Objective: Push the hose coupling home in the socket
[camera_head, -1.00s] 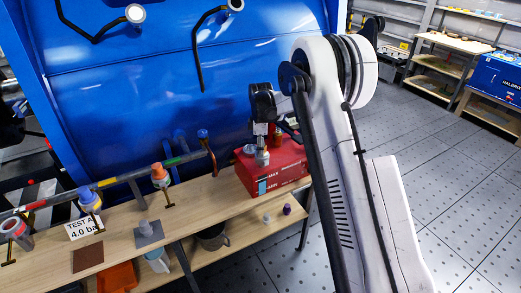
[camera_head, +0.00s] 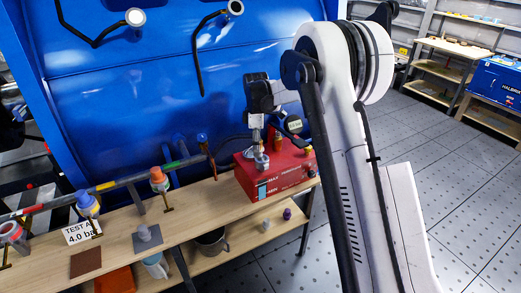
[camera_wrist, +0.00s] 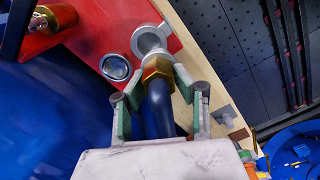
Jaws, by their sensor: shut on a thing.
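My gripper (camera_wrist: 160,110) is shut on the hose coupling, which has a brass collar (camera_wrist: 156,69) and a dark hose (camera_wrist: 158,108) running back between the green-padded fingers. In the head view my gripper (camera_head: 257,135) is above the red box (camera_head: 290,178). In the wrist view a grey metal ringed part (camera_wrist: 149,40) lies straight ahead of the collar, over the box's top. I cannot tell whether it is the coupling's nose or the socket, nor how deep the coupling sits. A silver-rimmed round fitting (camera_wrist: 116,67) is beside it on the box.
A brass fitting (camera_wrist: 55,18) stands on the red box, near the wrist view's corner. The box sits on a wooden bench (camera_head: 200,208) before a large blue panel (camera_head: 130,100). Orange-topped (camera_head: 158,178) and blue-topped (camera_head: 87,202) fittings stand to the left. A lower shelf holds a pot (camera_head: 212,242).

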